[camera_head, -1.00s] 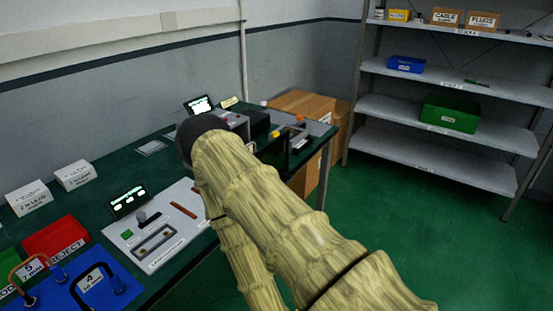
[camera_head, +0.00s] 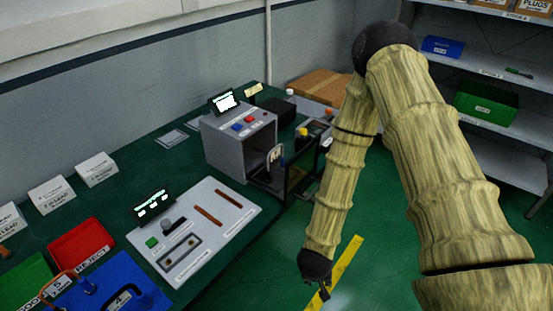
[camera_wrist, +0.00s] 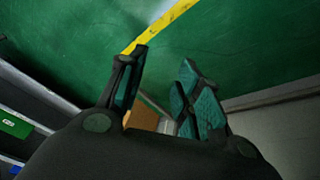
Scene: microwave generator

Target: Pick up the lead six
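My gripper (camera_wrist: 163,72) is open and empty in the wrist view, with its two fingers apart over the green floor. In the head view my gripper (camera_head: 323,291) hangs at the end of my arm, low and right of the bench. I cannot make out a lead marked six. A copper-coloured lead (camera_head: 55,281) lies at the lower left beside a "5" label. A dark lead (camera_head: 143,298) is on the blue mat (camera_head: 98,277) beside a "4" label. A small item with a pale tag (camera_head: 275,154) is at the open front of the grey box; its marking is unreadable.
The green bench (camera_head: 160,170) holds the grey box (camera_head: 226,150) with its dark door (camera_head: 301,171) open, a pale test panel (camera_head: 222,235), a red tray (camera_head: 82,245) and white cards. Shelves (camera_head: 510,155) stand at right. A yellow line (camera_head: 346,263) crosses the clear floor.

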